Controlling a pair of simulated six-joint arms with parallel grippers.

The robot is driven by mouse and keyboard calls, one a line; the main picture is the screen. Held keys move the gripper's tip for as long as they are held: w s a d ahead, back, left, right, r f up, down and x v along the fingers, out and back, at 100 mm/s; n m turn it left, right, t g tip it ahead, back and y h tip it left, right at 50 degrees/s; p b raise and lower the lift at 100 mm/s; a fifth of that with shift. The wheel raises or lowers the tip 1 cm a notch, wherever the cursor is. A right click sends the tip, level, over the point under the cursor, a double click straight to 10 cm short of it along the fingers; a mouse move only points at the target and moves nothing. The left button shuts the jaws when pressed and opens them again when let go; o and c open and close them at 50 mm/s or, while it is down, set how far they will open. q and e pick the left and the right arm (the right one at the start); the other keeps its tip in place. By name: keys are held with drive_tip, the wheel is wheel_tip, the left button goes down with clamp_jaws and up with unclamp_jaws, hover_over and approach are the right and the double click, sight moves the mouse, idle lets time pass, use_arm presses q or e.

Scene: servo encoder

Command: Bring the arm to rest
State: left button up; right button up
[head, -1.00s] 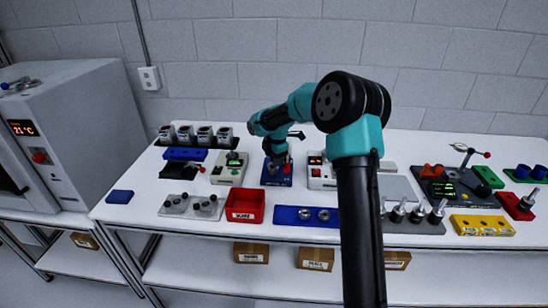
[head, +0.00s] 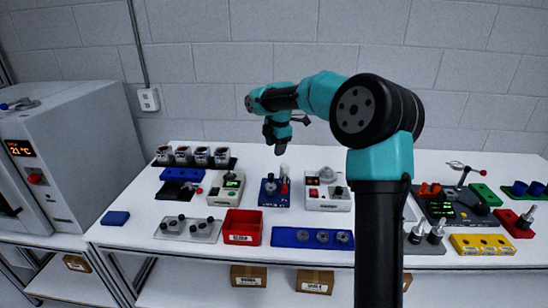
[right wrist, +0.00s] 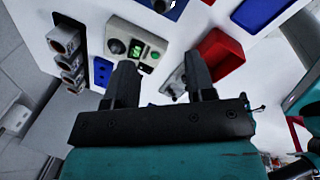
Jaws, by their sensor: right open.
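My right arm comes in from the lower right in the head view. Its right gripper (head: 278,138) hangs above the table, over a small blue fixture (head: 274,191) and apart from it. In the right wrist view the two fingers of the right gripper (right wrist: 160,82) stand apart with nothing between them. Below them lie a grey-white box with a green display (right wrist: 137,45) and a red bin (right wrist: 216,54). My left gripper is not in view.
The white table (head: 130,239) holds several fixtures. A red bin (head: 240,227) and a blue tray (head: 312,238) lie at the front. A grey oven (head: 75,140) stands at the left. The air above the table's left half is clear.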

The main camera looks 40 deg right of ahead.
drive_tip(key=shift+s+r, duration=0.2)
drive_tip(key=shift+r, duration=0.75)
